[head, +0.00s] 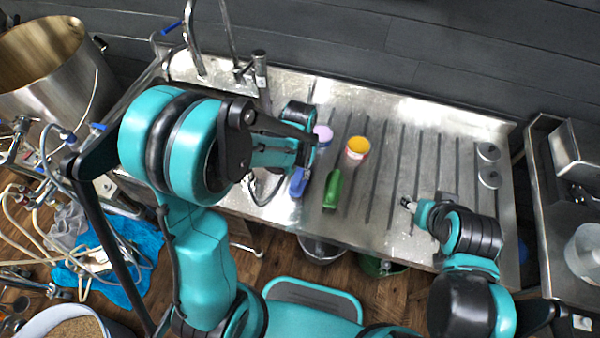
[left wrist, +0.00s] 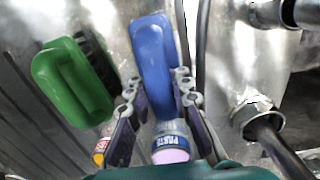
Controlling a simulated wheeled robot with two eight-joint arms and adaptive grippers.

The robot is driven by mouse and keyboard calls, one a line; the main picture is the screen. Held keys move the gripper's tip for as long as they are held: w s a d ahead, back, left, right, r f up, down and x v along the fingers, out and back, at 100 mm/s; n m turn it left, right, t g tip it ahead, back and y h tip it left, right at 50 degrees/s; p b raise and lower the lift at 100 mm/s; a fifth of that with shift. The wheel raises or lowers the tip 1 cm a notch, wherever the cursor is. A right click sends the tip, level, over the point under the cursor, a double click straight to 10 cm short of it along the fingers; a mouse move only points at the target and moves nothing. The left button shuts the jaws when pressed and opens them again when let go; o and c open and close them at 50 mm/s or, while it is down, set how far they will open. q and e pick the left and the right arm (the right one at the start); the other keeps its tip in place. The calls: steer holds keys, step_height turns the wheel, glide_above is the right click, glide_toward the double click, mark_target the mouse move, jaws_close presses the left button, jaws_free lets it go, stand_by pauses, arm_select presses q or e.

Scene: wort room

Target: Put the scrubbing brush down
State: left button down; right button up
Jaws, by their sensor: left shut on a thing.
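A blue scrubbing brush (head: 298,182) is in my left gripper, low over the ribbed steel drainboard. In the left wrist view the blue brush (left wrist: 152,50) lies between the two fingertips (left wrist: 158,88), which close on its sides. Its bristles are hidden, and I cannot tell whether it touches the steel. A green brush (head: 333,188) lies to its right on the drainboard; the left wrist view shows dark bristles along the green brush (left wrist: 72,82). My right gripper (head: 408,203) is over the drainboard's right part, too small to read its jaws.
A pink-lidded paste jar (left wrist: 170,148) and a yellow-topped tub (head: 357,150) stand near my left gripper. The steel drainboard (head: 400,170) is clear between the tub and two round metal pieces (head: 489,165) at right. A tap (head: 195,45) rises behind the sink.

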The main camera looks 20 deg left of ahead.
arm_select(q)
steer(key=shift+f, duration=0.2)
steer(key=c, duration=1.4)
jaws_free()
steer(key=shift+o, duration=0.2)
